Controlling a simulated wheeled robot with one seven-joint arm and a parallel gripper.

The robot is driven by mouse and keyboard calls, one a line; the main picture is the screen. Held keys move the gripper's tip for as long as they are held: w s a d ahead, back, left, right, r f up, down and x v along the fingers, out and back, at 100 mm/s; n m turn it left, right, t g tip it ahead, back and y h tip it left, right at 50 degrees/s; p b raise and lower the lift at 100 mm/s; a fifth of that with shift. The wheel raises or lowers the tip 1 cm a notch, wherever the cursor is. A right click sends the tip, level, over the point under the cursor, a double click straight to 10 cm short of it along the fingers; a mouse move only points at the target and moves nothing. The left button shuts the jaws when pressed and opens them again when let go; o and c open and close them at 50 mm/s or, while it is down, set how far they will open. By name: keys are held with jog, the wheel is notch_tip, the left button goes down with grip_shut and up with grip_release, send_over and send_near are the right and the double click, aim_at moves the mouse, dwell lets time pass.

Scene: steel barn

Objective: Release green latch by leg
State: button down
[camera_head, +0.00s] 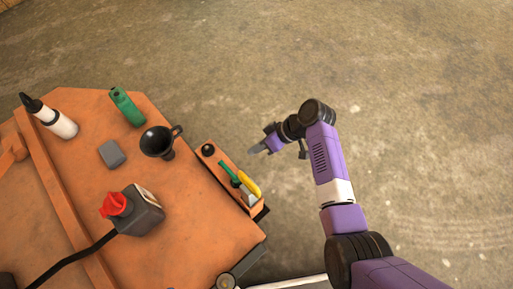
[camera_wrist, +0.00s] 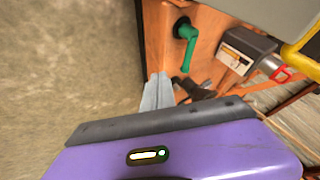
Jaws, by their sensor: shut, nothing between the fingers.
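The green latch (camera_head: 230,173) is a small handle on the orange side panel at the right edge of the orange table. In the wrist view the green latch (camera_wrist: 187,40) shows larger, with a round hub and a lever pointing down the picture. My gripper (camera_head: 259,148) is shut and empty, to the right of the panel and apart from the latch in the head view. In the wrist view its grey fingertips (camera_wrist: 158,92) lie together below and left of the latch. A leg cannot be clearly made out.
A yellow handle (camera_head: 249,184) sits beside the green latch. Concrete floor right is clear.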

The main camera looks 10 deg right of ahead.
aim_at(229, 172)
jog(key=shift+s+a+f+b, duration=0.35)
jog(key=shift+a+f, duration=0.3)
jog(key=shift+a, duration=0.55)
jog(key=shift+s+a+f+b, duration=0.35)
jog(key=shift+a+f, duration=0.3)
jog(key=shift+a, duration=0.5)
jog(key=shift+s+a+f+b, duration=0.25)
jog(key=shift+a+f+b, duration=0.3)
jog(key=shift+a, duration=0.65)
